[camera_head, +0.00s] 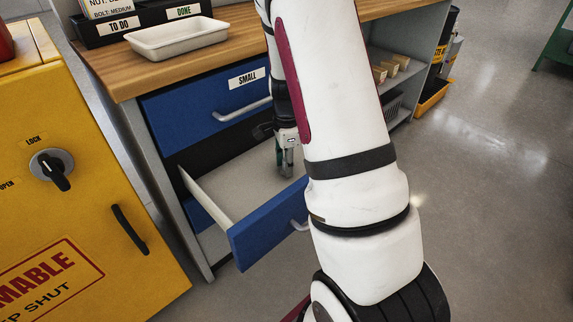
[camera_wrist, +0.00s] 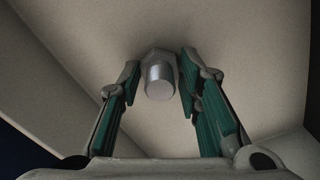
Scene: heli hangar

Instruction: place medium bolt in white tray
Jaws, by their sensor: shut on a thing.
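The white tray (camera_head: 177,40) sits on the wooden workbench top at the upper left and looks empty. My gripper (camera_head: 285,168) points down inside the open blue drawer under the SMALL drawer. In the wrist view my gripper (camera_wrist: 160,72) is shut on a grey metal bolt (camera_wrist: 160,80), with a green-padded finger on each side of its head end. The bolt's shank end faces the camera. The bolt cannot be made out in the head view. I cannot tell whether it still touches the drawer floor.
The open drawer (camera_head: 262,232) juts out from the bench, with a pale side wall (camera_head: 205,195). The closed SMALL drawer (camera_head: 205,108) is above it. TO DO and DONE bins (camera_head: 118,27) stand behind the tray. A yellow cabinet (camera_head: 75,170) stands at left.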

